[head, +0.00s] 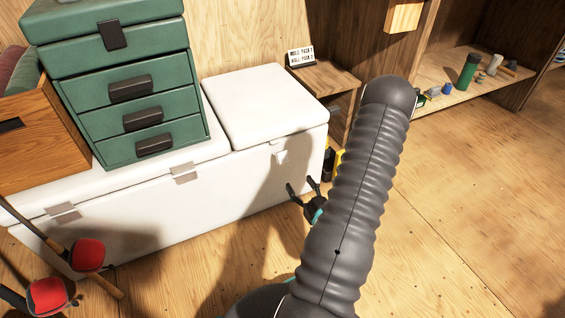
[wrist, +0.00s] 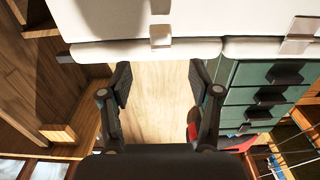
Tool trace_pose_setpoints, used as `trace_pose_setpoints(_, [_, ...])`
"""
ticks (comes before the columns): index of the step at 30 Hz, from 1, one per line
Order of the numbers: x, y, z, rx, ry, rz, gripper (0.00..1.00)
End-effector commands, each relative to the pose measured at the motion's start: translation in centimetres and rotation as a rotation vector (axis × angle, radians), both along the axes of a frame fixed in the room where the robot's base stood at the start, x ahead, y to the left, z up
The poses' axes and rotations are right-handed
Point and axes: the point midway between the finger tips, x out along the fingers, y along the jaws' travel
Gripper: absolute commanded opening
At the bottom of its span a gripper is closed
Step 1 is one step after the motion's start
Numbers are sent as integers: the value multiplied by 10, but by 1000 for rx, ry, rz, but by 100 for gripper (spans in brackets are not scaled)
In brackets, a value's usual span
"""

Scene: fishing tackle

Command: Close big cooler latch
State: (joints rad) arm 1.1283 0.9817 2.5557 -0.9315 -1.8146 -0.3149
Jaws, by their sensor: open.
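The long white cooler (head: 250,184) stands along the wall, with a left and a right lid section. A small pale latch (head: 281,157) is on its front under the right lid; it seems to stick out, unlike the flat grey latches on the left. It also shows in the wrist view (wrist: 160,37), at the seam between front wall and lid. My gripper (head: 301,186) is open and empty, in front of the cooler, just below and right of this latch in the head view. In the wrist view my gripper (wrist: 161,70) has its fingers apart, with the latch beyond them, not touched.
Two grey latches (head: 183,174) are on the left section. A green drawer box (head: 130,95) stands on the left lid, beside a wooden crate (head: 40,145). Rods with red reels (head: 88,254) are at lower left. A small wooden stand (head: 325,82) is right of the cooler. Floor at right is clear.

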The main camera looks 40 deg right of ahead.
Motion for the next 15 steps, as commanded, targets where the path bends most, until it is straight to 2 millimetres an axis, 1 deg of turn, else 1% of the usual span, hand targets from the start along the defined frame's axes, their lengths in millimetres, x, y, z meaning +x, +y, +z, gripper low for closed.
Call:
trace_pose_setpoints(1, [6, 0, -5, -3, -1, 4, 62])
trace_pose_setpoints(11, [42, -9, -5, -6, -4, 3, 62])
trace_pose_setpoints(15, [66, -14, 1, -3, -2, 5, 62])
